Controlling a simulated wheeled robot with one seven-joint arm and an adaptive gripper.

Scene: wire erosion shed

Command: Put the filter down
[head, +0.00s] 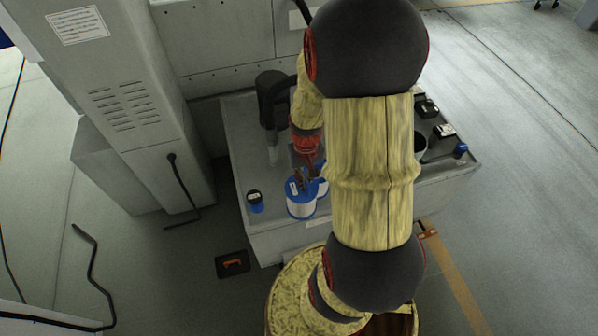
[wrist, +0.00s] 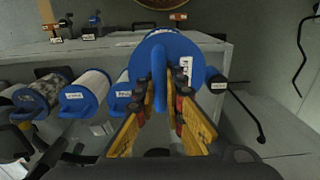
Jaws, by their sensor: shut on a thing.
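The filter (head: 301,207) is a white cylinder with a blue cap, near the front edge of the grey bench in the head view. My gripper (head: 303,177) is above it, pointing down. In the wrist view the blue cap (wrist: 141,58) with a small white label faces me. My gripper (wrist: 158,105) has its yellow fingers with dark pads on both sides of the cap's blue handle, shut on it. The filter's underside is hidden, so I cannot tell whether it touches the bench.
More blue-capped filters (wrist: 78,98) stand in a row beside it. A small black-topped container (head: 255,200) is left of the filter on the bench (head: 240,140). A dark nozzle-like machine part (head: 272,95) rises behind. Dark boxes (head: 443,133) are at right.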

